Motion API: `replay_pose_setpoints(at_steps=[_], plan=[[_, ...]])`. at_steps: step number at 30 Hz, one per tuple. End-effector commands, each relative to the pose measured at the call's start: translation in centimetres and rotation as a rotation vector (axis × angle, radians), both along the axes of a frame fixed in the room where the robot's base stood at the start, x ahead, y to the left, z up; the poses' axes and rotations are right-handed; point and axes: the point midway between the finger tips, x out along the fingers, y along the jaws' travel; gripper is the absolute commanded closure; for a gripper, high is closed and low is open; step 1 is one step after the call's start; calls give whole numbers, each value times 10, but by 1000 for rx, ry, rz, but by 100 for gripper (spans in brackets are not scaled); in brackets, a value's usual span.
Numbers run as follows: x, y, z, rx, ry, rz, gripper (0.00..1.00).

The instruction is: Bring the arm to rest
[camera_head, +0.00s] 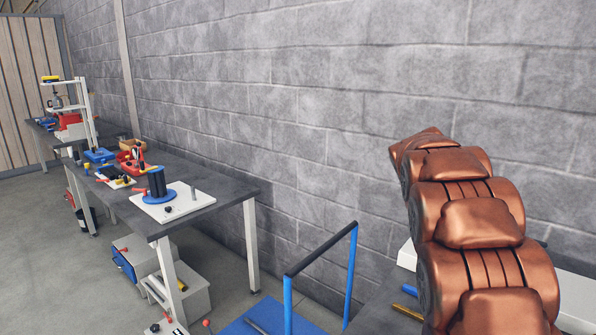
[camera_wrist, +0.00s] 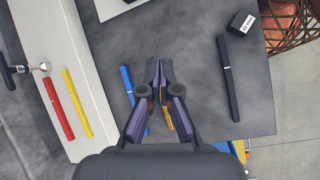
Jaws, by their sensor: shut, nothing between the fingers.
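My gripper (camera_wrist: 158,68) is shut and empty in the wrist view, above a dark grey table top (camera_wrist: 195,70). A blue stick (camera_wrist: 127,85) lies partly behind its left finger, and a yellow-orange piece shows behind the right finger. My copper-coloured arm (camera_head: 480,235) fills the right side of the head view. The gripper is not visible in the head view.
In the wrist view, a white strip bears red (camera_wrist: 58,107) and yellow (camera_wrist: 76,103) sticks. A black stick (camera_wrist: 228,78) and a labelled black block (camera_wrist: 242,22) lie right. In the head view, a cluttered workbench (camera_head: 235,190) and blue-sided cart (camera_head: 287,305) stand left.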

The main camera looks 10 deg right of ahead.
Motion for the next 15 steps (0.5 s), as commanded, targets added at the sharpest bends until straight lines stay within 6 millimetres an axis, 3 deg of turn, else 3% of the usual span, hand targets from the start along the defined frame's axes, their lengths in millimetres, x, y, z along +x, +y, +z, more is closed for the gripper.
replay_pose_setpoints(at_steps=[3,15], plan=[[-16,34,1,19,-45,-24,100],[-76,141,-15,109,-182,-126,100]])
